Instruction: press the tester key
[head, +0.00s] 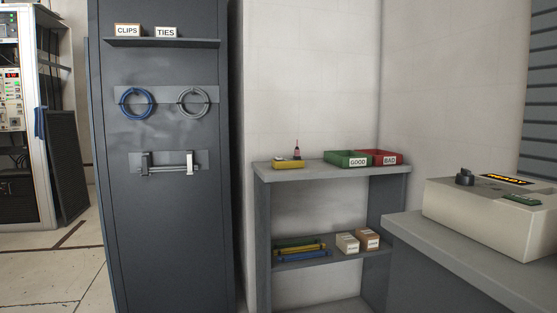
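A beige box (490,221), which looks like the tester, sits on a grey bench (420,240) at the right. On its top are a black knob-like part (464,178), a dark panel with orange lettering (506,180) too small to read surely, and a green part (521,199) with a small label. I cannot tell which of these is the key. Neither of my grippers is in view.
A grey shelf unit (262,220) holds a yellow device (288,165), a green GOOD bin (347,157) and a red BAD bin (384,156). A dark cabinet (165,240) with blue (123,107) and grey cable coils (181,103) stands left. Floor (60,265) shows at far left.

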